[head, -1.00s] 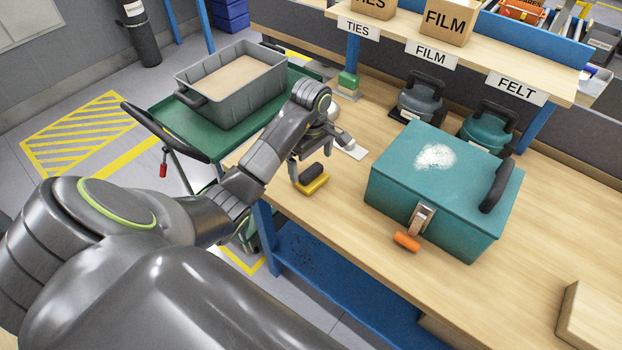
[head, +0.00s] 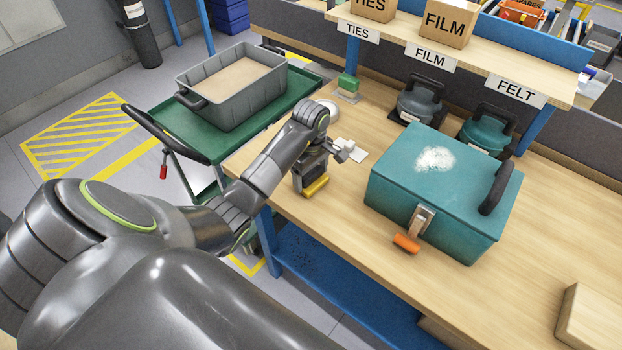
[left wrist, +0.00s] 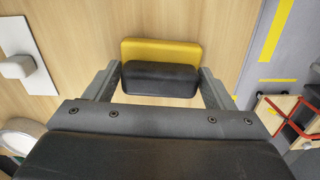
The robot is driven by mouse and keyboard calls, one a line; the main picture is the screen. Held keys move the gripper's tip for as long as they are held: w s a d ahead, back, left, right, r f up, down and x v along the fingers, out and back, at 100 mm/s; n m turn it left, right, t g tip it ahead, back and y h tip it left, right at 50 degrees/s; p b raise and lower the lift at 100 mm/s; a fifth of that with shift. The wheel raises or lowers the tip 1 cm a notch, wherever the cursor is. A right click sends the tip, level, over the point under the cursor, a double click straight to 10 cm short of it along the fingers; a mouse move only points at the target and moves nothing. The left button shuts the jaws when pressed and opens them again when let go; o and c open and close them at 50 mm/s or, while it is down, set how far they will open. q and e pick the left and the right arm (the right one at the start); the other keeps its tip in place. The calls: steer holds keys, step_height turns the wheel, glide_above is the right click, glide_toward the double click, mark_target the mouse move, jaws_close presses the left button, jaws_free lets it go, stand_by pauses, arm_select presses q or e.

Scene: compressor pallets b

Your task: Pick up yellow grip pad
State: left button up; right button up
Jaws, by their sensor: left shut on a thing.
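The yellow grip pad (head: 315,188) lies on the wooden bench near its left front edge. It has a yellow base and a black upper grip, which shows in the left wrist view (left wrist: 160,80). My left gripper (head: 307,180) is lowered over it from above. Its two fingers stand at either end of the black part and are shut on it. In the left wrist view the fingers (left wrist: 161,84) frame the pad. In the head view the gripper hides most of the black part. My right gripper is not in view.
A teal case (head: 440,190) with an orange-tipped latch stands to the right on the bench. A white card (head: 350,152) with a small white block lies just behind the gripper. A green cart (head: 180,128) with a grey bin (head: 228,105) stands left. A wooden block (head: 592,318) lies at lower right.

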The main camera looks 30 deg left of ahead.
mark_target(311, 172)
arm_select(q)
steer(key=shift+r, duration=0.1)
steer(key=shift+w+r, duration=0.1)
steer(key=shift+r, duration=0.2)
step_height(311, 172, up, 3)
steer(key=shift+r, duration=0.2)
step_height(311, 172, up, 4)
steer(key=p, duration=0.3)
steer(key=shift+r+p, duration=0.95)
